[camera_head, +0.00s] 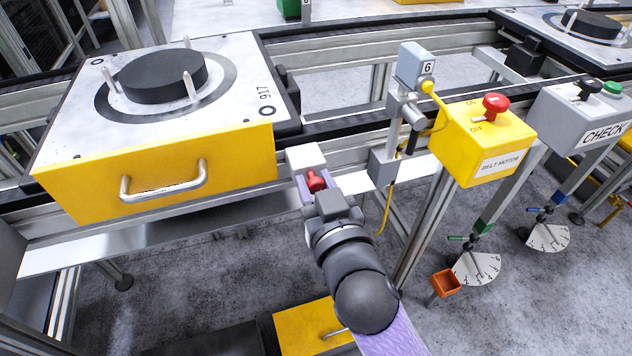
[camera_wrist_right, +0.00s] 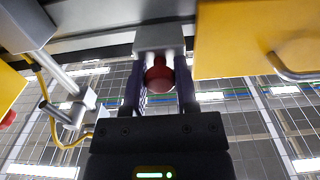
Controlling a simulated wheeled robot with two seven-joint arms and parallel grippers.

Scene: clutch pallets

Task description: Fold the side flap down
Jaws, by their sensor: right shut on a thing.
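The side flap (camera_head: 160,175) is a yellow panel with a silver bar handle (camera_head: 165,184) along the near side of the pallet top (camera_head: 75,120). In the head view it slopes down from the pallet's edge. My right gripper (camera_head: 313,186) is just right of the flap, with its fingers shut on a red knob (camera_head: 317,180) under a small light grey block (camera_head: 305,156). In the right wrist view, the red knob (camera_wrist_right: 160,76) sits between the dark fingers, and the yellow flap (camera_wrist_right: 235,40) is at upper right, apart from them. My left gripper is not in view.
A round dark clutch disc (camera_head: 163,76) with metal pins lies on the pallet. Right of my gripper stand a grey sensor post (camera_head: 408,105), a yellow belt motor box (camera_head: 486,140) and a grey check box (camera_head: 585,115). A conveyor rail (camera_head: 345,130) runs behind.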

